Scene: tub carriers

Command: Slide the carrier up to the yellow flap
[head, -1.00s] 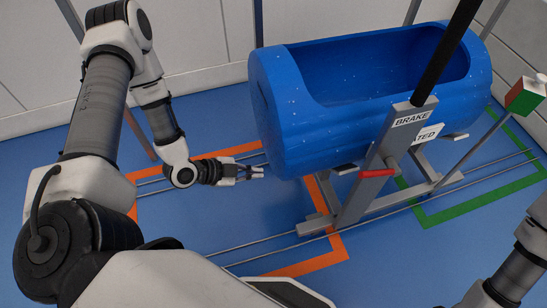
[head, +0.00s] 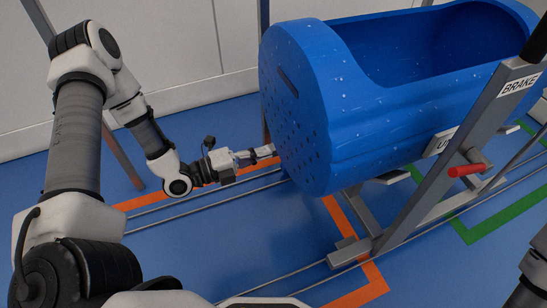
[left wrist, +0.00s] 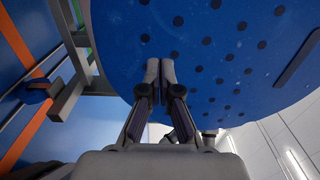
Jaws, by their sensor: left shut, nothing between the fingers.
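The carrier is a blue tub (head: 315,125) on a grey metal frame (head: 425,165), standing on floor rails right of centre in the head view. The tub's pierced left end also fills the top of the left wrist view (left wrist: 230,50). My left gripper (head: 265,152) is shut and empty, with its fingertips at that end, low on its left edge. In the left wrist view, the fingertips (left wrist: 160,68) lie against or very near the blue face; I cannot tell if they touch. No yellow flap shows. My right gripper is out of view.
A grey lever marked BRAKE (head: 519,84) and a red handle (head: 466,170) are on the carrier's near side. Thin rails (head: 275,277) run along the blue floor. Orange (head: 362,294) and green (head: 490,225) outlines mark it. Floor left of the tub is open.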

